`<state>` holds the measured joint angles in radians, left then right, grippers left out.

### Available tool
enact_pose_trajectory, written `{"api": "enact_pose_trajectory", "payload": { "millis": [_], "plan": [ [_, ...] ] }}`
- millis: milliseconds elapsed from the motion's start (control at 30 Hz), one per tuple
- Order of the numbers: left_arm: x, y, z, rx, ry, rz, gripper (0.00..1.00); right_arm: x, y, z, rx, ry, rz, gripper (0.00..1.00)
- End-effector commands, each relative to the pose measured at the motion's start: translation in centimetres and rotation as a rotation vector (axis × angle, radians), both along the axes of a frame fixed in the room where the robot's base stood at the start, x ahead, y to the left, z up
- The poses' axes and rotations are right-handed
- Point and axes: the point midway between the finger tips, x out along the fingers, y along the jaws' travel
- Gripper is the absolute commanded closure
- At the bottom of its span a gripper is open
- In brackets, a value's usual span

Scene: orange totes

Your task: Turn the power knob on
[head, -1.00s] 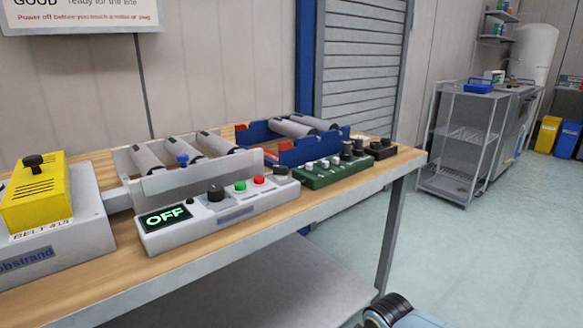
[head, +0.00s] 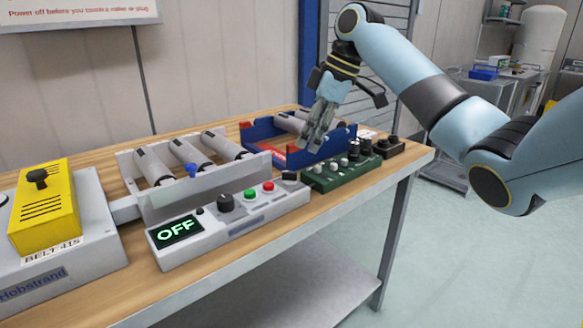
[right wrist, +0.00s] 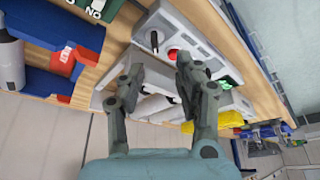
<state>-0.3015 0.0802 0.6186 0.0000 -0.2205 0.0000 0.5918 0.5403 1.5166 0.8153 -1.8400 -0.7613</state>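A light grey control box (head: 235,225) stands on the bench, its display (head: 176,231) reading OFF in green. On its top are a round black knob (head: 225,202), a green button (head: 250,194), a red button (head: 268,187) and a black switch (head: 290,176) at the right end. Which one is the power knob I cannot tell; no label is readable. My right gripper (head: 316,138) hangs in front of the blue tray, behind and right of the box. In the right wrist view its fingers (right wrist: 160,68) are apart and empty, with the control box (right wrist: 195,30) beyond them. My left gripper is out of view.
A grey roller unit (head: 205,188) with a blue-topped lever stands behind the box. A blue tray (head: 262,135) with rollers and a green block (head: 335,177) with several knobs sit to the right. A yellow cover (head: 42,210) tops the grey unit at left. The bench's front strip is bare.

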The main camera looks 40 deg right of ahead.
Motion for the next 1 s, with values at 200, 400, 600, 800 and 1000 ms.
{"api": "enact_pose_trajectory", "payload": {
  "millis": [200, 400, 600, 800, 1000],
  "plan": [
    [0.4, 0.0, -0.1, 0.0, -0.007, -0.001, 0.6, 1.1, -0.3, 0.3, 0.022, -0.01, 0.023, 0.66],
    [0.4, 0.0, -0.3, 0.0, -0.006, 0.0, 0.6, 2.0, 1.0, -3.5, 0.022, -0.008, 0.023, 0.66],
    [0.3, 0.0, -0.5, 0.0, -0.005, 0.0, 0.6, 2.9, 1.9, -6.7, 0.019, -0.01, 0.022, 0.66],
    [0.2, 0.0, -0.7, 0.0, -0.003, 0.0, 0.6, 3.3, 2.4, -8.3, 0.017, -0.01, 0.021, 0.66],
    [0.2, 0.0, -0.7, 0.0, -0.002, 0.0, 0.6, 3.4, 2.4, -8.5, 0.017, -0.011, 0.02, 0.66]
  ]
}}
